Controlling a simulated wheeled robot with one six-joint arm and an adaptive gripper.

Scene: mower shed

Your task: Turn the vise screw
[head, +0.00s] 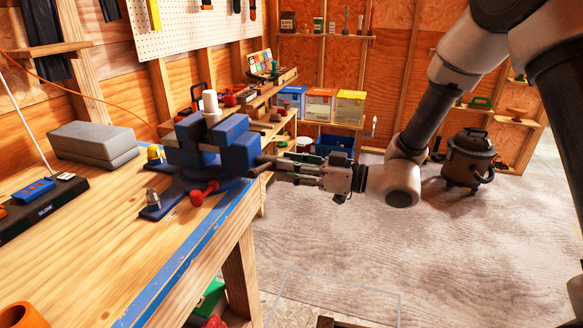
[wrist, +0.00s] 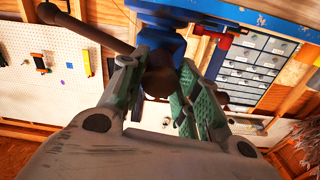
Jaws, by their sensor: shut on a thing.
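The blue vise (head: 238,148) is mounted at the right front corner of the wooden workbench (head: 90,235). A white cylinder (head: 211,102) stands up at its jaws; I cannot tell if it is clamped. The dark vise screw (wrist: 160,80) sticks out toward my gripper, with its bar handle (wrist: 90,28) slanting to the upper left in the wrist view. My gripper (head: 268,167) reaches in from the right, level with the screw. Its green-padded fingers are shut on the screw's end, seen close in the wrist view (wrist: 166,84). The contact is partly hidden in the head view.
A red-ended lever (head: 203,192) juts from the vise base. Shelves with coloured boxes (head: 320,104) stand behind. A shop vacuum (head: 469,158) is on the floor at right; floor before it is clear.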

